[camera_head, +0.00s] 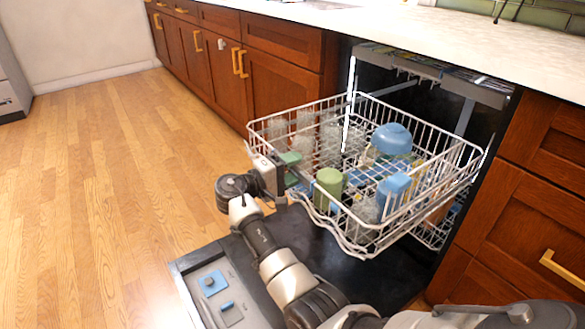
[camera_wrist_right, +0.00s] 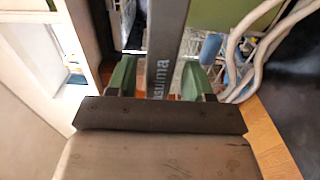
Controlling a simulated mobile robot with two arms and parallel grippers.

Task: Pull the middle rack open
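The middle rack (camera_head: 300,108) is a white wire basket drawn out of the dishwasher, over the lowered door. It holds glasses, a green cup (camera_head: 328,188), a blue bowl (camera_head: 392,138) and a blue cup (camera_head: 393,188). My right gripper (camera_head: 284,172) is at the rack's front-left side, close to its wires. In the right wrist view, its green fingers (camera_wrist_right: 158,80) stand apart with a grey bar across the view between them. White rack wires show beside them. I cannot tell whether the fingers touch the rack. My left gripper is not in view.
The dark dishwasher door (camera_head: 305,238) lies open below the rack. An upper tray (camera_head: 440,72) sits inside the bay. Wooden cabinets (camera_head: 280,85) flank the bay under a pale countertop (camera_head: 480,45). The wooden floor (camera_head: 110,170) at left is clear.

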